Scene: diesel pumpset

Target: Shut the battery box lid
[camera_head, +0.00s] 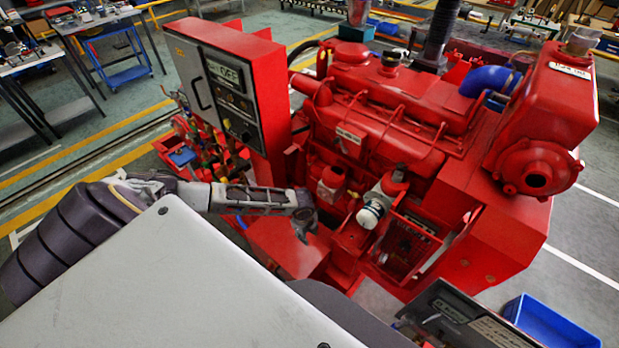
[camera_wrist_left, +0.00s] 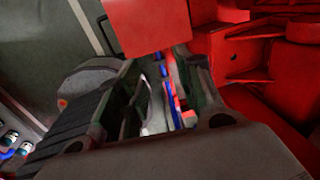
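My left gripper (camera_head: 304,224) hangs in front of the red diesel engine, near a flat red panel (camera_head: 285,250). That panel may be the battery box lid; I cannot tell its hinge or how far open it is. In the left wrist view a red panel (camera_wrist_left: 150,25) stands just beyond the fingers. My left gripper (camera_wrist_left: 165,95) shows a gap between its fingers there, with blue and red strips seen through it, and grips nothing I can make out. Contact with the panel cannot be judged. My right gripper is not in view.
The red control cabinet (camera_head: 230,90) stands behind my left arm. The engine (camera_head: 380,110) is close on the right, with a white-ended filter (camera_head: 371,212) and a red open-fronted housing (camera_head: 405,245). A blue bin (camera_head: 548,322) lies at the lower right.

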